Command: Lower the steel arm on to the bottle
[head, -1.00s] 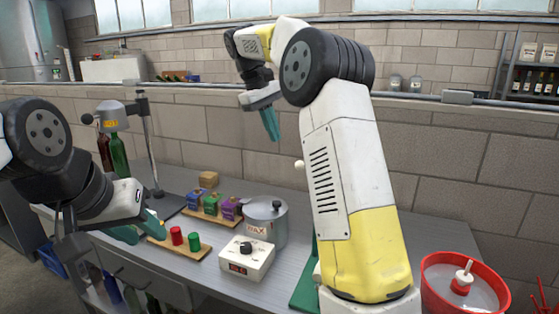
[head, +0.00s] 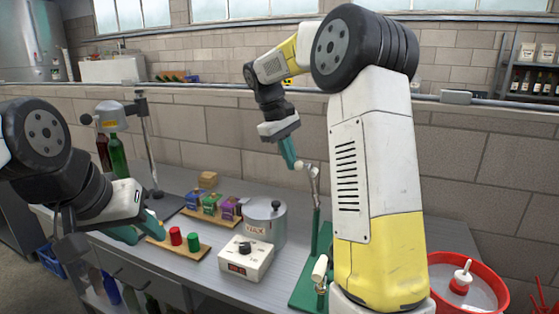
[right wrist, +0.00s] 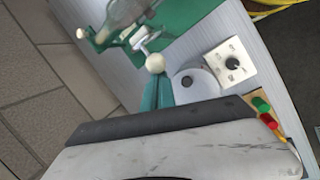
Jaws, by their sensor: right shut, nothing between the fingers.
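The steel arm (head: 314,178) rises at the top of a green stand (head: 318,240) on the bench and ends in a pale round knob (head: 299,165). My right gripper (head: 290,160) is shut and empty, its teal fingertips close beside the knob. In the right wrist view the knob (right wrist: 155,63) shows just past the fingertips (right wrist: 158,85); I cannot tell whether they touch. A clear glass shape, apparently the bottle (right wrist: 122,14), is by the green stand there; in the head view my right arm hides that spot. My left gripper (head: 142,229) looks open and empty at the bench's front.
A steel pot (head: 265,222) and a white control box (head: 245,258) stand left of the green stand. Red and green pieces sit on a wooden strip (head: 205,248). A red tub (head: 440,275) is at the right. A grey device on a post (head: 150,150) stands far left.

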